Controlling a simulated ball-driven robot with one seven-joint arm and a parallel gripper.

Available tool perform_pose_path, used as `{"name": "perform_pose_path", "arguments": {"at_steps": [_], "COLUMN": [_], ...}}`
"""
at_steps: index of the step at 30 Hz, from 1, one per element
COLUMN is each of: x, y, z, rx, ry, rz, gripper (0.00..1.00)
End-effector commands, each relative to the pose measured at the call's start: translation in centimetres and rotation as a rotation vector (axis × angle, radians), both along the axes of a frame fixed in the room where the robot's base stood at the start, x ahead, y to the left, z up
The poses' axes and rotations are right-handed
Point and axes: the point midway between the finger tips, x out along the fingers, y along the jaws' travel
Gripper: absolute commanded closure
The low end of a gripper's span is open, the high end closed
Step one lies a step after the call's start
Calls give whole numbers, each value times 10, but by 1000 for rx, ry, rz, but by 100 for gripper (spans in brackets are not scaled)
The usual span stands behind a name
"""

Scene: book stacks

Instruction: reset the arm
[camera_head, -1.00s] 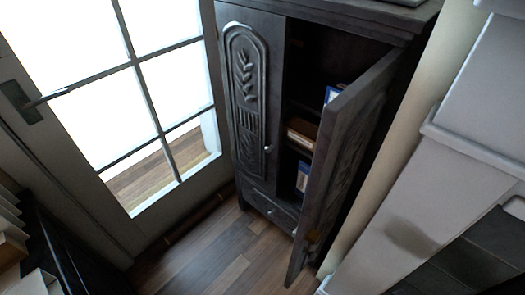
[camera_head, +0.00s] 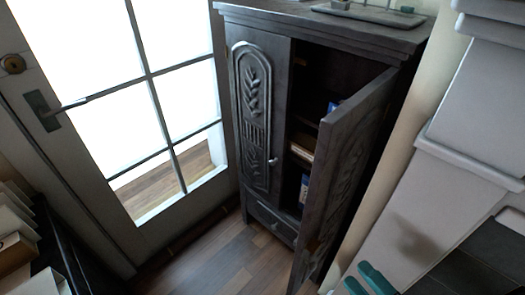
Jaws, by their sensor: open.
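My gripper (camera_head: 362,279) shows at the bottom edge, right of centre, as two teal fingertips set apart from each other. It is open, and I see nothing between the fingers. The rest of my arm is out of view. The fingertips appear just right of the lower end of the dark cabinet's open door (camera_head: 345,165); I cannot tell how far apart they are in depth.
A dark carved cabinet (camera_head: 320,30) stands in the middle, its right door swung open and books (camera_head: 301,152) inside. A glazed door (camera_head: 150,100) is at left. Books on a dark shelf (camera_head: 62,245) fill the lower left. A pale structure (camera_head: 465,110) rises at right. Wooden floor (camera_head: 215,262) lies clear.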

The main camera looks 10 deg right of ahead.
Motion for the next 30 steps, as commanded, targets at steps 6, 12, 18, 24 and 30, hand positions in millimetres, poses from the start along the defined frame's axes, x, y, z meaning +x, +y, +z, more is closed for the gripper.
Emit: {"name": "perform_pose_path", "arguments": {"at_steps": [6,12,18,24,30], "x": [23,18,-3,-37,-80], "y": [-64,-107,-121,-108,-74], "z": [-2,-29,-61,-93,-110], "rx": [213,423,605,771,873], "ry": [151,350,572,863,1188], "rz": [-365,-658,-878,-1065,-1197], "gripper": [48,48,48,48,48]}}
